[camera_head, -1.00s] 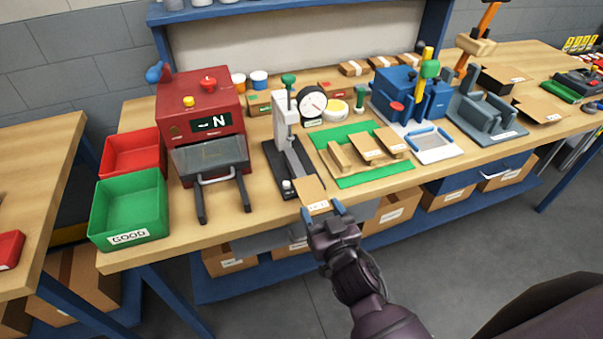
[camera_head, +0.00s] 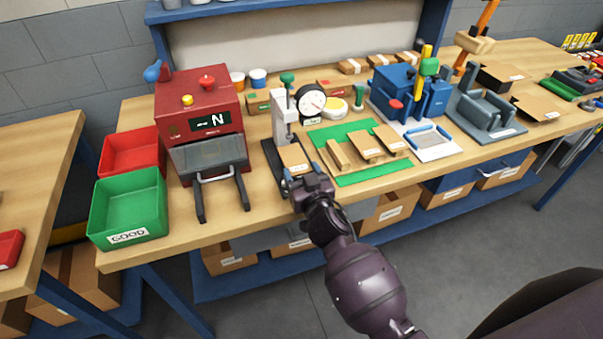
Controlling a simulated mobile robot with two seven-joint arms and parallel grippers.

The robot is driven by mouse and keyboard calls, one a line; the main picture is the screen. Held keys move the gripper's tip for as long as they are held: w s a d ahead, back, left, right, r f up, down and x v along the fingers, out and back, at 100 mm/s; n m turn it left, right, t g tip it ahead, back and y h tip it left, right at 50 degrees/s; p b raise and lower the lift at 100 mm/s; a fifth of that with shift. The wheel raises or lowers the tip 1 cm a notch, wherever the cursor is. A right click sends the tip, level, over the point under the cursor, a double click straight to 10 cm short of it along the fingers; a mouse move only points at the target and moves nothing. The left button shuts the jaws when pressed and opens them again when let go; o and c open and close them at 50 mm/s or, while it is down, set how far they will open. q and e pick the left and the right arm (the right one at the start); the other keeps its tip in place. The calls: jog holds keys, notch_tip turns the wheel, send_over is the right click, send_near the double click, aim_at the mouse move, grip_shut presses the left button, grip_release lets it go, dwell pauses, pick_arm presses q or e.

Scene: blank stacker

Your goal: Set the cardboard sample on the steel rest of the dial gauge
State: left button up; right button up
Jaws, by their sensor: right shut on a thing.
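The cardboard sample (camera_head: 294,156) is a small brown piece with a white label. My right gripper (camera_head: 303,180) is shut on its near edge and holds it over the dial gauge's dark base, in front of the upright column. The dial gauge (camera_head: 285,115) has a pale column, a green knob on top and a round white dial (camera_head: 312,101) at its right. The steel rest is hidden behind the sample and gripper, so I cannot tell whether the sample touches it. My left gripper is not in view.
A red machine (camera_head: 200,110) marked N stands to the left. Beyond it are a green GOOD bin (camera_head: 128,207) and a red bin (camera_head: 134,152). A green mat (camera_head: 348,179) with cardboard pieces lies close on the right. A blue press (camera_head: 412,97) stands farther right.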

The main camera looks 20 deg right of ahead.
jog(key=shift+f, duration=0.2)
jog(key=o, duration=0.9)
jog(key=shift+r, duration=0.1)
jog(key=shift+r, duration=0.1)
jog(key=shift+s, duration=0.25)
jog(key=s, duration=1.2)
jog(key=s+d+f+g, duration=0.2)
jog(key=s+d+f, duration=0.1)
jog(key=s+f, duration=0.1)
jog(key=s+d+f+g, duration=0.2)
jog(key=s+d+f, duration=0.2)
jog(key=s+f, duration=0.1)
jog(key=s+d+f+g, duration=0.2)
jog(key=s+d+f, duration=0.1)
jog(key=s+f, duration=0.2)
jog(key=shift+s+d+n+g+h, duration=0.25)
jog(key=shift+d+n+g+h, duration=0.05)
jog(key=shift+d+h, duration=0.1)
